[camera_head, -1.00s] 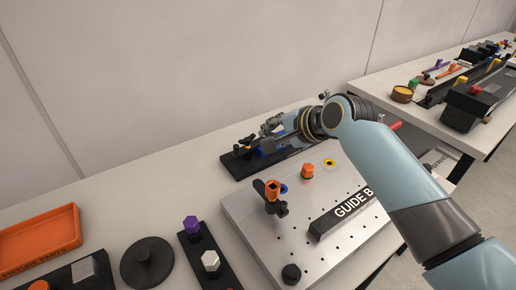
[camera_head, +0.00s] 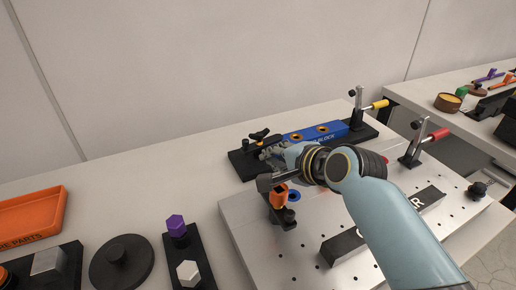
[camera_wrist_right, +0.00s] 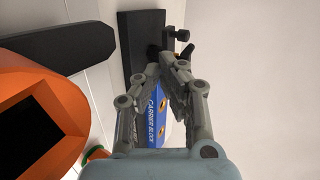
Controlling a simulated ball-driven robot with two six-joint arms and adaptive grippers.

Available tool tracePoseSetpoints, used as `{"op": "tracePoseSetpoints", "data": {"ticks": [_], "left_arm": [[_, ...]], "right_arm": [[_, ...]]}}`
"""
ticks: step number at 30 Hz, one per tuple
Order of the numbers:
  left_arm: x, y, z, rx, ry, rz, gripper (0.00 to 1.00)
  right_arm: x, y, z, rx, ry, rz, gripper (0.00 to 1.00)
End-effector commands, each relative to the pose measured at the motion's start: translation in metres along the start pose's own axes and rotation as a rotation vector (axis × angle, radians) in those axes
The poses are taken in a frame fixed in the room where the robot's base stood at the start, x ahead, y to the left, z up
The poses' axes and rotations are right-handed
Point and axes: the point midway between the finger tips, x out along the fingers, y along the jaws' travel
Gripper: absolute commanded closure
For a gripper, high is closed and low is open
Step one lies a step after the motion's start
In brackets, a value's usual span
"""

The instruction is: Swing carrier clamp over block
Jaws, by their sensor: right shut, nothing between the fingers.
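The blue carrier block (camera_head: 310,137) lies on a black base (camera_head: 243,166) behind the guide plate, and also shows in the wrist view (camera_wrist_right: 158,104). A black clamp knob (camera_head: 259,134) stands at the base's left end. In the wrist view the clamp knob (camera_wrist_right: 177,34) is just beyond my fingertips, with a small orange-brown part beside it. My right gripper (camera_head: 268,152) is shut and empty, its tips close to this clamp end. I cannot tell whether they touch it. The clamp's lower part is partly hidden by the fingers. My left gripper is out of view.
The metal guide plate (camera_head: 252,232) carries an orange post (camera_head: 279,196) beneath my right wrist, with a dark bar by it. A red-handled toggle clamp (camera_head: 419,142) and a yellow-handled one (camera_head: 360,108) stand to the right. An orange tray (camera_head: 32,216) is at left.

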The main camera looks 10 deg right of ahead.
Motion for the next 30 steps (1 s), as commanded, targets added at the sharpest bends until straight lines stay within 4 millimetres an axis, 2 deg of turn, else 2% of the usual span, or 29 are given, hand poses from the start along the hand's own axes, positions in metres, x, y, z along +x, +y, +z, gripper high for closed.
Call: {"op": "tracePoseSetpoints", "data": {"ticks": [1,4,10,15,25,30], "left_arm": [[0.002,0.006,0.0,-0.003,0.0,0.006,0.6],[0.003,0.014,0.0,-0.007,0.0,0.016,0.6],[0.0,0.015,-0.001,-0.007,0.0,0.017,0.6],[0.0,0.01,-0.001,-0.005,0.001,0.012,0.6],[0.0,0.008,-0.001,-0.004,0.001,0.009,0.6],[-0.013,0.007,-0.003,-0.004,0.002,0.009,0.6]], "right_arm": [[0.012,0.0,0.0,0.0,-0.001,0.001,1.0],[0.032,0.0,0.0,0.001,-0.001,0.0,1.0],[0.054,-0.015,0.0,0.0,-0.001,0.0,1.0],[0.062,-0.019,0.0,0.0,0.0,0.001,1.0],[0.062,-0.02,0.0,0.0,0.0,0.001,1.0],[0.068,-0.027,0.0,0.001,-0.001,0.002,1.0]]}}
